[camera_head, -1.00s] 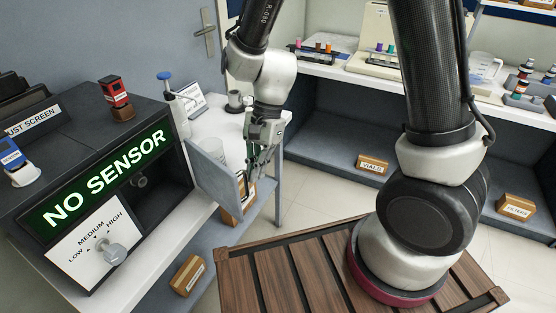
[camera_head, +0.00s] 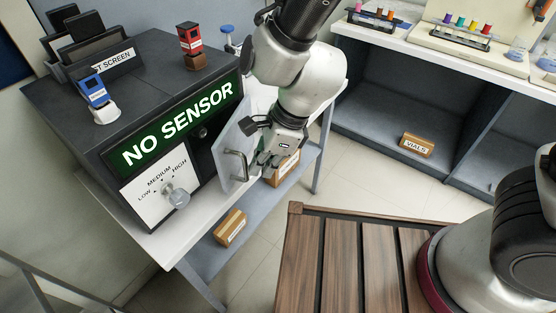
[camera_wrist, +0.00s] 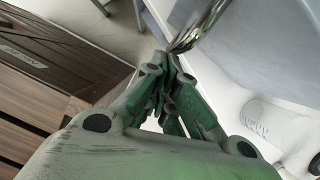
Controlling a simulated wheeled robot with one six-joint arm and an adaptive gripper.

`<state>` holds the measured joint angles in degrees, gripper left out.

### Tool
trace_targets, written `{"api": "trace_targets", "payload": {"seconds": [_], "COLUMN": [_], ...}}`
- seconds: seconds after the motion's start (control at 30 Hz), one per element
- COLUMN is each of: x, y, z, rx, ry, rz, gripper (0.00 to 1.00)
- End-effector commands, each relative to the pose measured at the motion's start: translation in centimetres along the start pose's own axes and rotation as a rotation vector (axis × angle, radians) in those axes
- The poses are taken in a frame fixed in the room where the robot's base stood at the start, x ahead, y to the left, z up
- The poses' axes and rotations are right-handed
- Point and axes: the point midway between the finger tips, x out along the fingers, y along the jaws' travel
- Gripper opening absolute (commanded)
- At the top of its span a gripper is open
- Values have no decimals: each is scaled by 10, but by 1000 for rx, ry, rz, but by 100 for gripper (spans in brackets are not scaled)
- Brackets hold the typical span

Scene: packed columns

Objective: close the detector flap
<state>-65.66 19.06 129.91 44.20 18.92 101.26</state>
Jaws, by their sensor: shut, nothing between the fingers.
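The detector (camera_head: 135,75) is a dark box with a lit "NO SENSOR" panel (camera_head: 178,122). Its pale grey flap (camera_head: 231,140) stands open at an angle from the box's front, and part of the dark opening (camera_head: 204,131) shows beside it. A metal bar handle (camera_head: 239,164) is on the flap's outer face. My gripper (camera_head: 262,164) is shut and empty, close beside the handle on the outer side. In the wrist view, the closed fingertips (camera_wrist: 168,62) are near the handle (camera_wrist: 200,24) and the flap (camera_wrist: 250,45); I cannot tell whether they touch.
A dial (camera_head: 176,195) sticks out from the detector's front. Red (camera_head: 191,43) and blue (camera_head: 97,94) devices stand on its top. A wooden slatted platform (camera_head: 350,260) is in front. Labelled boxes lie on the shelf below (camera_head: 230,227). A beaker (camera_wrist: 263,117) shows in the wrist view.

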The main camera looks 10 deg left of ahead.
Motion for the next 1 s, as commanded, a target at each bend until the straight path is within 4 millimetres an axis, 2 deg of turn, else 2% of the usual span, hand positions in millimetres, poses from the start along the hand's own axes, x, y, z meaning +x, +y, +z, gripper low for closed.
{"api": "trace_targets", "payload": {"seconds": [0.3, 0.5, 1.0], "x": [12, 18, 20], "y": [-1, -3, -5], "z": [31, 44, 50], "rx": [-3, -2, -2], "ry": [0, 1, 1], "rz": [1, 1, 1], "gripper": [0, 0, 0]}}
